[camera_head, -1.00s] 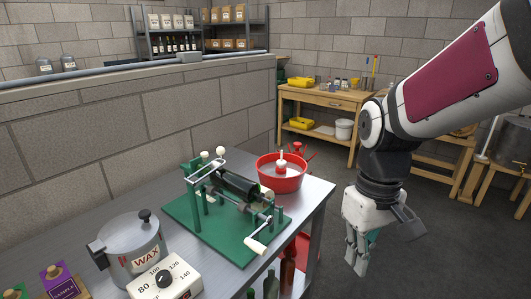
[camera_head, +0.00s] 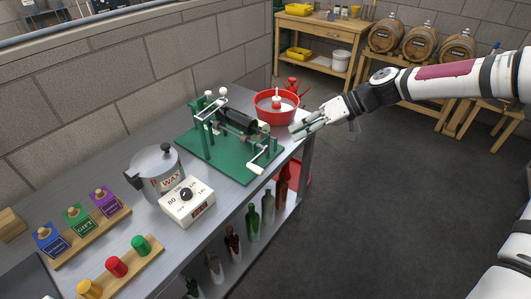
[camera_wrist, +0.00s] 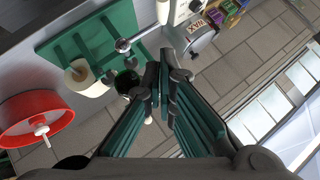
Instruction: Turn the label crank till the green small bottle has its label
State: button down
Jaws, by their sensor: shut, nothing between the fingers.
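The green labeling machine (camera_head: 200,148) stands on the grey metal table, with a dark bottle (camera_head: 236,121) lying on its rollers. I cannot make out a label on the bottle. The crank's pale handle (camera_head: 256,169) is at the machine's front right, low beside the base plate. In the wrist view, the green plate (camera_wrist: 60,50) and a pale cylindrical handle (camera_wrist: 84,78) lie left of the fingers. My gripper (camera_head: 298,131) is shut and empty, right of the machine near the table's right edge, apart from the crank. It also shows in the wrist view (camera_wrist: 159,80).
A red bowl (camera_head: 266,113) stands behind the machine, close to my gripper. The wax pot (camera_head: 154,170) and white temperature box (camera_head: 187,202) stand to the left. Several bottles (camera_head: 252,222) stand on the shelf below. The floor (camera_head: 350,220) to the right is clear.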

jog(key=s+f+p+x, duration=0.1)
jog(key=p+x, duration=0.1)
jog(key=x, duration=1)
jog(key=shift+s+p, duration=0.2)
jog(key=shift+p, duration=0.1)
jog(key=shift+d, duration=0.15)
